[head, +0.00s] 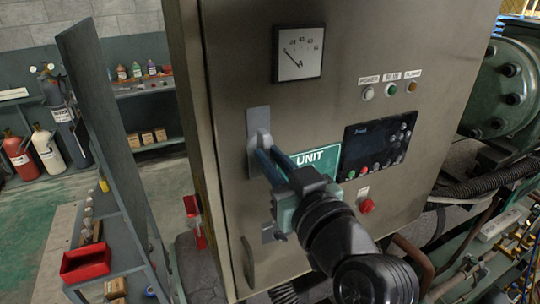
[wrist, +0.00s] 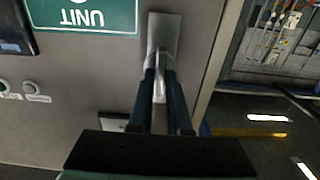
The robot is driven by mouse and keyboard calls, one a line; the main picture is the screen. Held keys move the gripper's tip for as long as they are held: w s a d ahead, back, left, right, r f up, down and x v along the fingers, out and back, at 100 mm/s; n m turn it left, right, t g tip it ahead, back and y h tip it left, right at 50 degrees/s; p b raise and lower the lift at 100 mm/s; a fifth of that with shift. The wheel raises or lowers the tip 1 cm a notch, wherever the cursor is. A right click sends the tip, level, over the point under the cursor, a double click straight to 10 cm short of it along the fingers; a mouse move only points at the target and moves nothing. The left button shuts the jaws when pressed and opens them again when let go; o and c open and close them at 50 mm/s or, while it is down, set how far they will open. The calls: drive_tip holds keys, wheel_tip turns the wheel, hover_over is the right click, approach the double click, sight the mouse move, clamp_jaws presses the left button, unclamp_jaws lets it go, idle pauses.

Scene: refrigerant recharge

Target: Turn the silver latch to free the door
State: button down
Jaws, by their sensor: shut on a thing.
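The silver latch (head: 258,124) sits on a pale plate on the left side of the grey cabinet door (head: 236,75). In the wrist view the latch (wrist: 163,37) shows as a silver plate with a narrow handle that runs down between my fingers. My gripper (head: 262,154) is shut on this handle, with a blue finger on each side; it also shows in the wrist view (wrist: 160,78). The door looks closed against its frame. The fingers hide part of the handle.
A gauge (head: 299,53), a green UNIT sign (head: 318,160), a dark control panel (head: 378,143) and a red button (head: 366,206) are on the door. A curved grey pull (head: 248,262) is low on it. A shelf unit (head: 112,150) stands to the left.

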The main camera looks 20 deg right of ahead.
idle(0.3)
drive_tip(key=n+b, duration=0.3)
drive_tip(key=n, duration=0.1)
drive_tip(key=shift+n+b, duration=0.3)
idle(0.3)
drive_tip(key=n+b, duration=0.3)
drive_tip(key=n, duration=0.1)
idle(0.5)
